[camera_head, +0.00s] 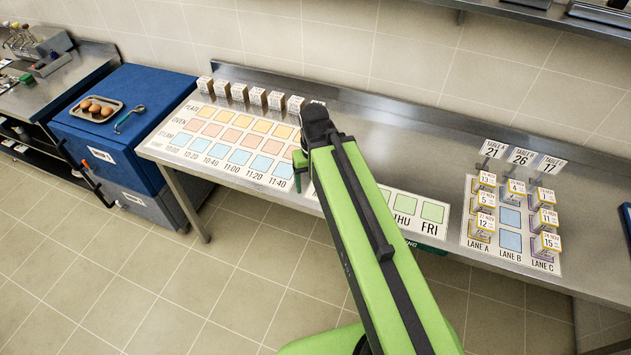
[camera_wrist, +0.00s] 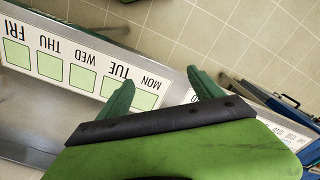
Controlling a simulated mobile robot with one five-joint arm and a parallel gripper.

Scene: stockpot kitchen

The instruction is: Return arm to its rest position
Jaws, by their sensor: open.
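My green arm (camera_head: 375,245) reaches forward from the bottom of the head view to the steel counter (camera_head: 390,130). Its dark joint is near the counter's middle, in front of part of the mats. My gripper (camera_wrist: 162,84) shows in the wrist view with its two green fingers spread apart and nothing between them. The fingers are over the front edge of the counter, close to the weekday mat (camera_wrist: 82,76). In the head view only a small green part of the gripper shows left of the arm; the rest is hidden.
A lane mat (camera_head: 510,218) with several tagged items lies right. A blue cabinet (camera_head: 120,125) holds a tray of eggs (camera_head: 94,109). The tiled floor (camera_head: 180,290) in front is clear.

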